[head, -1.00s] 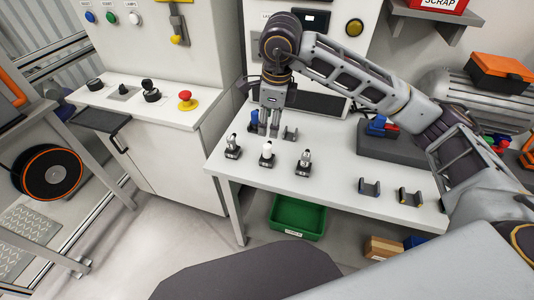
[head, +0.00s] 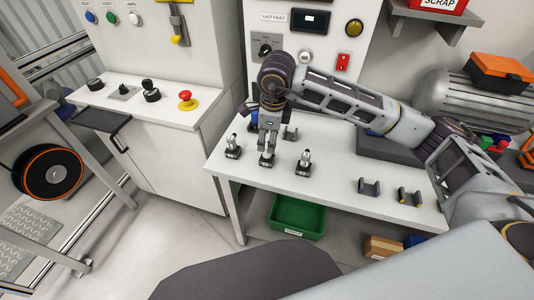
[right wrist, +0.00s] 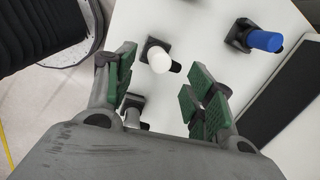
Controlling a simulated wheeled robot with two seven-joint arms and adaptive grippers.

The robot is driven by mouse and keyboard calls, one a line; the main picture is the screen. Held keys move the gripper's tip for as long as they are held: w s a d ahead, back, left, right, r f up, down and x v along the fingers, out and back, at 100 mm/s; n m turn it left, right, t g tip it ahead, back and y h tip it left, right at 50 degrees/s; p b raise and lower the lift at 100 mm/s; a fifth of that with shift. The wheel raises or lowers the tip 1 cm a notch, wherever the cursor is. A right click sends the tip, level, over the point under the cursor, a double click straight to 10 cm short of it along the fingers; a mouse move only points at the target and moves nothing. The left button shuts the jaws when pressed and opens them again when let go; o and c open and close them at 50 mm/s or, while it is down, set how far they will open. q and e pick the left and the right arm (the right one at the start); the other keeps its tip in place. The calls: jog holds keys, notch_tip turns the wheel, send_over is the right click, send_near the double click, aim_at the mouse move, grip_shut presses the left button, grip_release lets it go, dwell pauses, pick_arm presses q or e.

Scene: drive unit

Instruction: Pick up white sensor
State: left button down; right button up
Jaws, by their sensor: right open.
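The white sensor (right wrist: 160,58) shows in the right wrist view as a white rounded cap on a dark base, toward the far side of the gap between the fingers. In the head view its cap is hidden behind my gripper; only its dark base (head: 266,162) shows at the front of the white table. My right gripper (head: 268,146) is open and points down over the sensor. In the right wrist view its green-padded fingers (right wrist: 163,90) are spread apart with nothing held. My left gripper is not in view.
Metal-tipped sensors stand left (head: 232,148) and right (head: 303,162) of the gripper. A blue sensor (right wrist: 265,40) stands nearby. Small holders (head: 368,187) sit at the right of the table (head: 335,180). A green bin (head: 298,216) is underneath.

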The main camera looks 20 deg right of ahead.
aim_at(267, 146)
jog(key=shift+f, duration=0.65)
jog(key=f, duration=0.2)
jog(key=shift+w+a+f+p, duration=0.1)
jog(key=shift+w+f+p, duration=0.2)
jog(key=shift+f+p, duration=0.1)
jog(key=shift+f, duration=0.5)
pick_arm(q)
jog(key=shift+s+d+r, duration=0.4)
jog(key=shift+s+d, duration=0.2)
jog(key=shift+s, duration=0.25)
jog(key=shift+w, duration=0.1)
pick_arm(e)
jog(key=shift+w, duration=0.1)
